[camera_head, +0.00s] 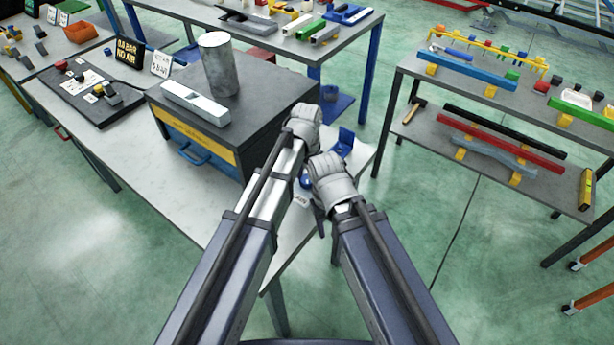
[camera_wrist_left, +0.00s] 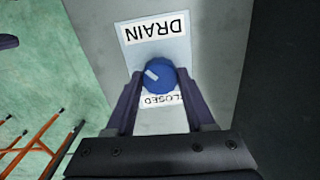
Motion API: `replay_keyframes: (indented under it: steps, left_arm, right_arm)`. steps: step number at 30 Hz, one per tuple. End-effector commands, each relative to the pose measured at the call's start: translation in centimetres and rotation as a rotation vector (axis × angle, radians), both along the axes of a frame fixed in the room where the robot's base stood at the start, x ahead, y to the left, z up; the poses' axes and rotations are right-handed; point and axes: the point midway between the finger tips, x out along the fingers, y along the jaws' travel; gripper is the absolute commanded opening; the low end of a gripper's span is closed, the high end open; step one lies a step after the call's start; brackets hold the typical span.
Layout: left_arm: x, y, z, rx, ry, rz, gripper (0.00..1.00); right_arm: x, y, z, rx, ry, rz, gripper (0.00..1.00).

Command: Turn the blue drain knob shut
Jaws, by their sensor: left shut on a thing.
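The round blue drain knob (camera_wrist_left: 160,76) sits on a pale grey surface in the left wrist view. My left gripper (camera_wrist_left: 161,82) is shut on it, one dark finger on each side. The knob's white mark points to the left. In the head view, the blue knob (camera_head: 306,181) shows in part between my two wrists. My right wrist is beside it, but its fingers are not clearly visible.
A dark box (camera_head: 245,105) with a yellow band stands left of my wrists, bearing a metal cylinder (camera_head: 217,65) and a light block (camera_head: 195,102). A blue bracket (camera_head: 345,140) stands just beyond. A rack (camera_head: 500,140) with coloured bars is at the right, across open floor.

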Motion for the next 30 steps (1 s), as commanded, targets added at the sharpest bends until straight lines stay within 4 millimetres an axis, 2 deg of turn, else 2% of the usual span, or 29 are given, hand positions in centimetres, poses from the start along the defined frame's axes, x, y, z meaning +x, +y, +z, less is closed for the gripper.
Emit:
replay_keyframes:
  steps: [30]
  left_arm:
    - [-0.01,0.0,-0.01,0.0,0.0,0.966,0.0]
  right_arm:
    - [0.0,0.0,-0.01,0.0,0.0,0.0,0.5]
